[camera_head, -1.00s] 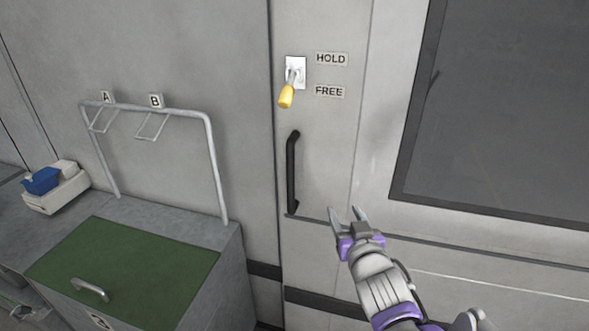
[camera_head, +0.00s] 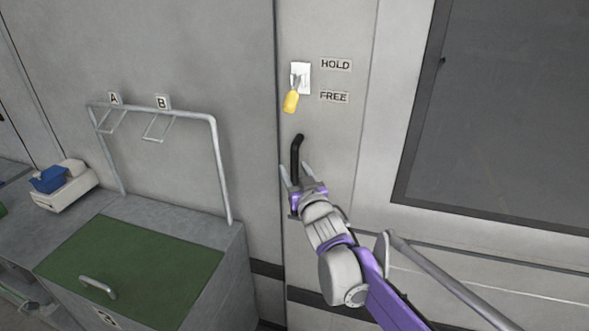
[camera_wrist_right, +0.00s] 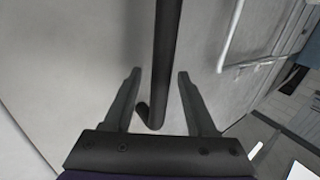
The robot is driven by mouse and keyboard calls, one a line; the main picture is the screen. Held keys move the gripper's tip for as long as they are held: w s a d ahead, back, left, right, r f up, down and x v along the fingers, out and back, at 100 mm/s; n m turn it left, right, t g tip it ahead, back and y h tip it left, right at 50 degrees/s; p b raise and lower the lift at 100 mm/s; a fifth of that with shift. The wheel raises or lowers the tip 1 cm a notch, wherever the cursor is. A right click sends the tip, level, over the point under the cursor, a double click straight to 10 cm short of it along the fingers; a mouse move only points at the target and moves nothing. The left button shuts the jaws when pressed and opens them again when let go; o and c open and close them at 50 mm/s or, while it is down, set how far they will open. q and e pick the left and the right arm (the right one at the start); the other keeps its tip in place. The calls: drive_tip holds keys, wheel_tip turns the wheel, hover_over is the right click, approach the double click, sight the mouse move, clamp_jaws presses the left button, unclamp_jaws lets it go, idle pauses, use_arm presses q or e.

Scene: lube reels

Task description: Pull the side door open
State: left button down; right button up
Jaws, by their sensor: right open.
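The side door (camera_head: 335,145) is a light grey panel with a black vertical bar handle (camera_head: 297,152). My right gripper (camera_head: 296,174) is open in front of the handle, and its fingers hide the handle's lower part in the head view. In the right wrist view the handle (camera_wrist_right: 166,50) runs between the two spread fingers (camera_wrist_right: 158,88), apart from both. A lever with a yellow grip (camera_head: 291,101) hangs from a white plate above the handle, its grip pointing down near the FREE label (camera_head: 334,97). The HOLD label (camera_head: 336,64) is above that. My left gripper is not in view.
A grey cabinet with a green lid (camera_head: 130,262) stands left of the door. A metal rack (camera_head: 219,165) with hooks marked A and B rises from it. A white tray with a blue item (camera_head: 65,192) sits at the far left. A dark window (camera_head: 510,110) is at right.

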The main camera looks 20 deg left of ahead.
clamp_jaws()
idle(0.3)
idle(1.2)
